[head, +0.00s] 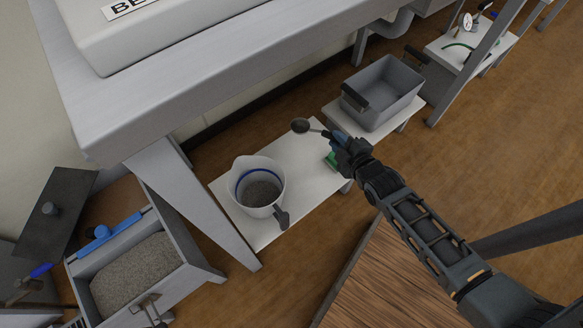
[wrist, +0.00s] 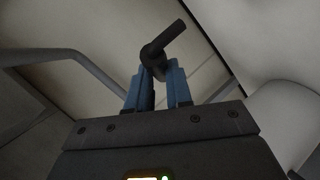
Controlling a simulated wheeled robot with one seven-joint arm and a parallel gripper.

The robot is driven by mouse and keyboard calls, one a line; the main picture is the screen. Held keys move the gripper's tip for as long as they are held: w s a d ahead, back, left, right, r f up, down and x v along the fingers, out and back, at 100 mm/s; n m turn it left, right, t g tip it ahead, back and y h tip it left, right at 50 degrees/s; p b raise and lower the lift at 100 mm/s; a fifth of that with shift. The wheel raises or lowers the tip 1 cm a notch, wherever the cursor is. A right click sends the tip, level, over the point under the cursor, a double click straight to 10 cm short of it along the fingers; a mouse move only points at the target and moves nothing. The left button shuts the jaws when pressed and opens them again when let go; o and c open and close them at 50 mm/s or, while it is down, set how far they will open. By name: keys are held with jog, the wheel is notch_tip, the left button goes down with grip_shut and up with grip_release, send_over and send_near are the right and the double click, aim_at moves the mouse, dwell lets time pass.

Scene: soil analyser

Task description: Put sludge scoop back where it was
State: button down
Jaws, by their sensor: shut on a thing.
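The sludge scoop (head: 301,126) has a small dark round bowl and a short handle. In the head view my gripper (head: 336,138) is shut on its handle and holds it over the low white bench, with the bowl pointing left. In the wrist view the blue fingers of my gripper (wrist: 158,88) close around a dark rod-like part of the scoop (wrist: 165,40). The scoop's bowl cannot be made out there. A green object (head: 331,160) on the bench is partly hidden behind my gripper.
A white jug (head: 245,168) with grey material stands on the white bench (head: 297,160). A grey bin (head: 395,88) with black handles is to the right. A box of grey grit (head: 205,275) is at lower left. The heavy grey table (head: 185,95) overhangs the bench.

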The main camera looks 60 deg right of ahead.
jog(key=shift+s+d+f+b, duration=0.4)
jog(key=shift+s+d+f, duration=0.25)
jog(key=shift+s+f, duration=0.3)
jog(key=shift+w+f, duration=0.1)
jog(key=shift+f, duration=0.2)
jog(key=w+a+f+b, duration=0.1)
jog(key=w+f, duration=0.1)
jog(key=w+a+f+b, duration=0.2)
jog(key=w, duration=0.1)
jog(key=w+a+f+b, duration=0.1)
jog(key=w+a+f, duration=0.1)
jog(key=w, duration=0.1)
jog(key=shift+a, duration=0.2)
jog(key=shift+w+a+f+b, duration=0.25)
jog(key=shift+w+a+b, duration=0.15)
jog(key=shift+w, duration=0.25)
jog(key=shift+f+b, duration=1.05)
jog(key=shift+f, duration=0.9)
jog(key=shift+f, duration=0.25)
jog(key=c, duration=1)
grip_release()
jog(key=shift+r, duration=0.1)
